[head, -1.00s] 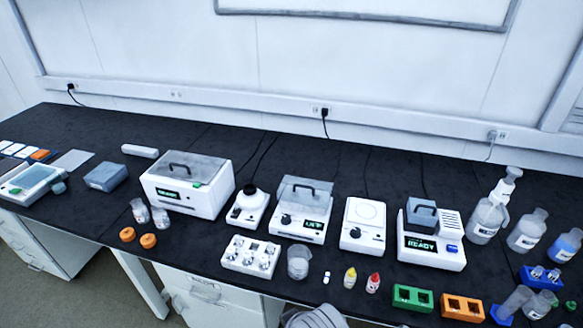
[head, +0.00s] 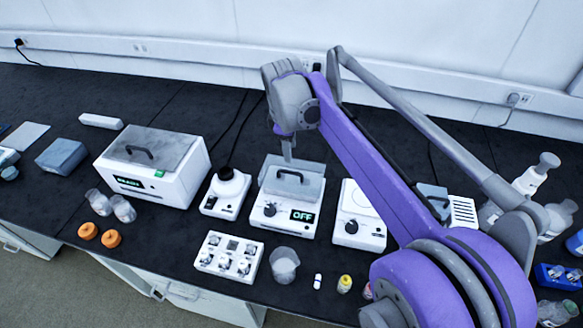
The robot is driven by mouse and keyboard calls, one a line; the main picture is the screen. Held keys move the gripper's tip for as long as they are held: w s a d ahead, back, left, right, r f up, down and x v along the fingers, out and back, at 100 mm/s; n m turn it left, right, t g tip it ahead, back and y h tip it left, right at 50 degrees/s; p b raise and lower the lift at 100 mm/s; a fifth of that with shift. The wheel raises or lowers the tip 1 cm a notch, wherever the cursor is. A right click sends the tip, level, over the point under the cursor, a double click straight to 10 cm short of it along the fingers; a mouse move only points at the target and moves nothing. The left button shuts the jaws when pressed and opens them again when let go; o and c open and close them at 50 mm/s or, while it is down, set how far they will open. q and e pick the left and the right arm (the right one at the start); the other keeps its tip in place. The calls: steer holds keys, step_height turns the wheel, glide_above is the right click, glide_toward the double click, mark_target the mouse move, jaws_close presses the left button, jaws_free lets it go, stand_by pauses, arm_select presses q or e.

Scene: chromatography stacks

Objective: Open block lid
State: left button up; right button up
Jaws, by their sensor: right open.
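A white block unit (head: 289,220) with a dark knob and a display reading OFF stands near the middle of the bench. Its grey see-through lid (head: 308,190) with a dark handle (head: 290,175) sits on top. My right arm reaches in from the lower right, and my right gripper (head: 288,158) points down just behind and above the handle. It is open and looks empty; its fingers overlap in this view, so I cannot tell whether they touch the lid. My left gripper is out of view.
A larger white unit (head: 148,187) with a handled lid stands left, with a small white device (head: 225,192) between. A white plate unit (head: 350,228) is right. A vial rack (head: 228,256) and beaker (head: 284,265) stand in front. My right arm hides much of the bench's right side.

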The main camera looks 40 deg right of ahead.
mark_target(292, 172)
steer(key=f, duration=0.6)
steer(key=w+d+f, duration=0.1)
steer(key=f, duration=0.2)
steer(key=shift+d+f+b, duration=0.1)
steer(key=shift+f+b, duration=0.2)
steer(key=shift+f, duration=0.05)
jaws_close()
stand_by(0.9)
